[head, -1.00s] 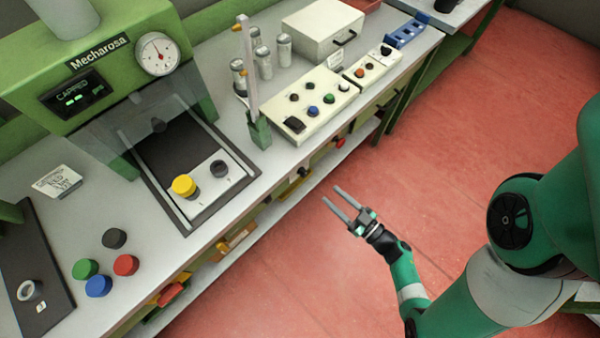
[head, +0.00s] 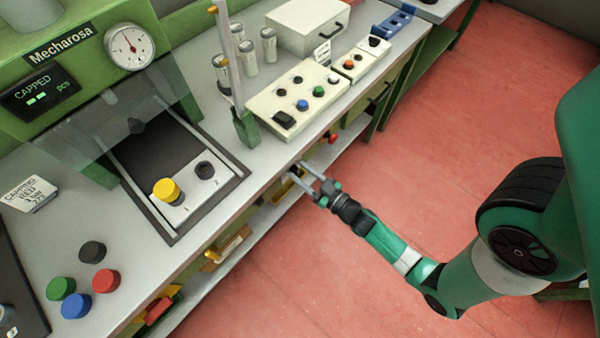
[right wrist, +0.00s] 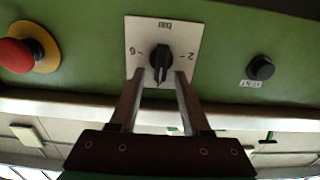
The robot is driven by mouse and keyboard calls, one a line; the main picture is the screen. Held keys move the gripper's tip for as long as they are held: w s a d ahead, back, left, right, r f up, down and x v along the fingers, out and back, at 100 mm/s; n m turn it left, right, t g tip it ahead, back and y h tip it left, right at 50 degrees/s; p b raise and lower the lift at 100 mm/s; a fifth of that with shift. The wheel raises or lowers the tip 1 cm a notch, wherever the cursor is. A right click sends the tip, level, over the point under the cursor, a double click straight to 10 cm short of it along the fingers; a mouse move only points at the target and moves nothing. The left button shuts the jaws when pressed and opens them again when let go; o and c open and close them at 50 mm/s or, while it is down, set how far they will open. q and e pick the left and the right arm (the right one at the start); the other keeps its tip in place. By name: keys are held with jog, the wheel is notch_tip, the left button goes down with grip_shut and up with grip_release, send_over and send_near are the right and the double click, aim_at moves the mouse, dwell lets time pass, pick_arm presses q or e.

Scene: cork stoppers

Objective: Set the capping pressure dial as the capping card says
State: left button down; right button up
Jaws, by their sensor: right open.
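In the right wrist view the dial is a black knob (right wrist: 160,57) on a white plate (right wrist: 135,38) with numbers, set in a green panel. Its narrow part points down in that picture. My right gripper (right wrist: 160,72) is open, its fingertips on either side of the knob's lower part. I cannot tell whether they touch it. In the head view my right gripper (head: 301,172) is at the bench's front face, and the dial cannot be made out there. The capping card (head: 28,193) lies on the bench at left. Its small text is not clearly legible. My left gripper is out of view.
In the wrist view a red button with a yellow base (right wrist: 45,48) is left of the dial, and a black button (right wrist: 261,68) is right. The head view shows a round gauge (head: 130,46), a button box (head: 270,92) and loose coloured caps (head: 76,306). Red floor (head: 440,150) is open.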

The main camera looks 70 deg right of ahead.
jog(key=shift+w, duration=0.1)
grip_shut()
jog(key=shift+f, duration=0.2)
dwell(0.4)
jog(key=shift+n, duration=0.3)
jog(key=n, duration=0.1)
jog(key=n+b, duration=0.1)
jog(key=n, duration=0.1)
jog(key=shift+a+f+b, duration=0.25)
jog(key=shift+a+b, duration=0.05)
jog(key=shift+b, duration=0.05)
jog(key=shift+w+a+f+n+b, duration=0.1)
jog(key=shift+n+b, duration=0.4)
jog(key=shift+n, duration=0.55)
jog(key=shift+w+a+f+n+b, duration=0.15)
jog(key=shift+n+b, duration=0.3)
jog(key=shift+n, duration=0.55)
jog(key=shift+a+r+n+b, duration=0.1)
jog(key=shift+n+b, duration=0.4)
jog(key=shift+n, duration=0.55)
